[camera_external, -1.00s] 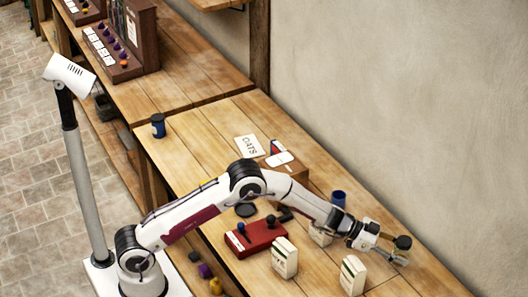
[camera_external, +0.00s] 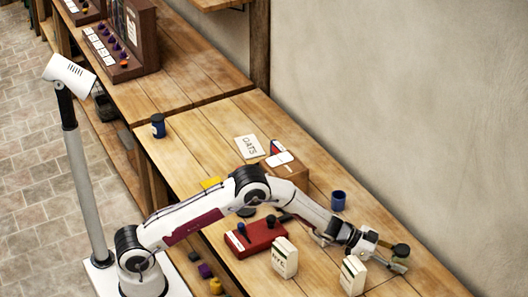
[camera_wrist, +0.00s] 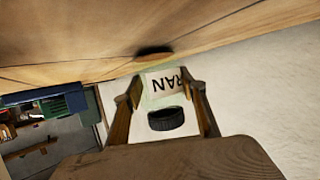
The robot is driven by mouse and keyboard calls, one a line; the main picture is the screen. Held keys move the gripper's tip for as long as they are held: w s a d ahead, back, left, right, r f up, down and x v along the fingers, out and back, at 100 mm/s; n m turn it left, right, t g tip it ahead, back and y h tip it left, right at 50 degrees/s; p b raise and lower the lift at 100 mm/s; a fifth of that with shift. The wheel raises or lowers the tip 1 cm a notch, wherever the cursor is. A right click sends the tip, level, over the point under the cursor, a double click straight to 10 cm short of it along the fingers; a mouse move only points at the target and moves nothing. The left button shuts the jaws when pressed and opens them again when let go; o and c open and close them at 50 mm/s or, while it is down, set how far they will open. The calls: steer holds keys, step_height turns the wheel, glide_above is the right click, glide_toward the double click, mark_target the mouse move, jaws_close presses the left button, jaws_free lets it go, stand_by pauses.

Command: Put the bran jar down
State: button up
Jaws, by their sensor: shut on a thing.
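The bran jar (camera_external: 401,266) is pale and greenish with a dark top, at the right end of the bench in the external view. My gripper (camera_external: 386,256) is shut on it. In the wrist view, the jar's white label (camera_wrist: 165,82) shows upside-down letters ending in "RAN", between my two fingers (camera_wrist: 162,98). The jar looks roughly upright. A dark shadow lies on the wood close to its base; I cannot tell whether the base touches the bench.
The wooden bench (camera_external: 205,145) runs along a plain wall. A red box (camera_external: 255,238), a blue cup (camera_external: 338,200) and an "OATS" card (camera_external: 247,147) are farther left. Bare wood lies right of the jar.

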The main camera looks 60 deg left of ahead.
steer(key=shift+f, duration=0.1)
steer(key=o, duration=1.4)
steer(key=shift+c, duration=0.2)
steer(key=shift+v, duration=6.05)
